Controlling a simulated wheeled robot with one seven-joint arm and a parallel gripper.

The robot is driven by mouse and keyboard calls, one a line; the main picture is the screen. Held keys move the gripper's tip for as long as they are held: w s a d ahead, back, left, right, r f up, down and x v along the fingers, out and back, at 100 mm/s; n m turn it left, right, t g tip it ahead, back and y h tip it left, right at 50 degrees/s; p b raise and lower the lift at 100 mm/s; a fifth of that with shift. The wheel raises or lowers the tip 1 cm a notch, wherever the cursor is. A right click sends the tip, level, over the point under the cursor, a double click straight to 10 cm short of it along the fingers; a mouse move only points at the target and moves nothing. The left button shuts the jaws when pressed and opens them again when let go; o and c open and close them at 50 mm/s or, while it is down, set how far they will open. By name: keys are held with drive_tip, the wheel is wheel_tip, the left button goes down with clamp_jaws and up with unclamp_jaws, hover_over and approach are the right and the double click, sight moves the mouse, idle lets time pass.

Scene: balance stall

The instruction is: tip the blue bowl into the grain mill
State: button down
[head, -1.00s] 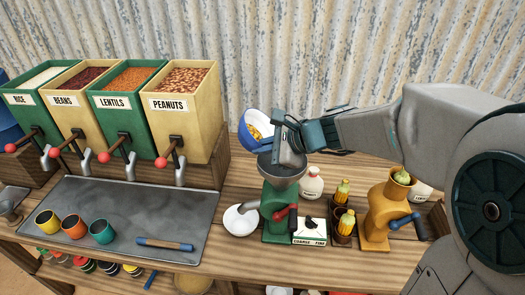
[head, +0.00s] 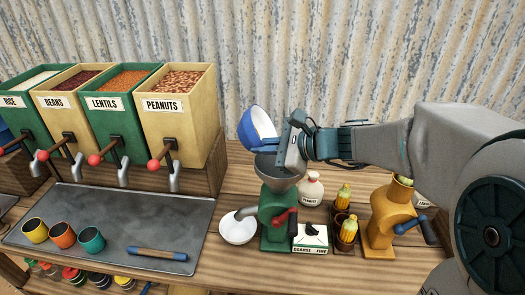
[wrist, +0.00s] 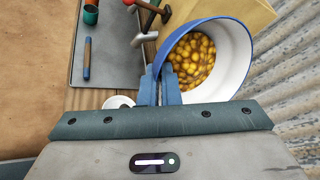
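The blue bowl (head: 247,130), white inside, is steeply tilted above the grain mill, with its opening to the upper right in the head view. In the wrist view the bowl (wrist: 238,62) holds yellow kernels (wrist: 190,58) gathered inside. My gripper (head: 272,146) is shut on the bowl's rim; both fingers (wrist: 160,92) pinch it in the wrist view. The green grain mill (head: 275,218) stands upright below, and its grey hopper (head: 272,176) is directly under the gripper and bowl. The hopper's inside is mostly hidden.
A white bowl (head: 237,231) sits under the mill's spout. A coarse-fine card (head: 311,238), a white jar (head: 311,188), corn cobs (head: 347,229) and a yellow mill (head: 386,220) stand to the right. Grain bins (head: 180,110) and a grey tray (head: 110,210) are left.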

drive_tip(key=shift+d+f+m+t+y+b, duration=0.2)
drive_tip(key=shift+y+b, duration=0.4)
drive_tip(key=shift+b, duration=0.35)
drive_tip(key=shift+d+f+m+t+y+b, duration=0.1)
drive_tip(key=shift+d+m+y+b, duration=0.1)
drive_tip(key=shift+y+b, duration=0.6)
drive_tip(key=shift+d+f+m+t+y+b, duration=0.4)
drive_tip(key=shift+y+b, duration=0.4)
drive_tip(key=shift+b, duration=1.25)
drive_tip(key=shift+d+f+m+t+y+b, duration=0.35)
drive_tip(key=shift+y+b, duration=0.45)
drive_tip(key=shift+b, duration=1.25)
drive_tip(key=shift+s+d+r+m+t+y+b, duration=0.1)
drive_tip(key=shift+d+m+t+y+b, duration=0.5)
drive_tip(key=shift+b, duration=0.35)
drive_tip(key=shift+d+r+m+t+y+b, duration=0.1)
drive_tip(key=shift+d+m+t+y+b, duration=0.3)
drive_tip(key=shift+y+b, duration=0.4)
drive_tip(key=shift+s+d+m+t+y+b, duration=0.1)
drive_tip(key=shift+d+m+t+y+b, duration=0.35)
drive_tip(key=shift+t+b, duration=0.25)
drive_tip(key=shift+f, duration=0.1)
drive_tip(key=shift+w+a+r+p, duration=0.1)
drive_tip(key=shift+r+p, duration=0.5)
drive_tip(key=shift+w+a+r+p, duration=0.1)
drive_tip(key=shift+r+p, duration=0.45)
drive_tip(key=shift+s+d, duration=0.1)
drive_tip(key=shift+d, duration=0.1)
drive_tip(key=shift+r, duration=0.1)
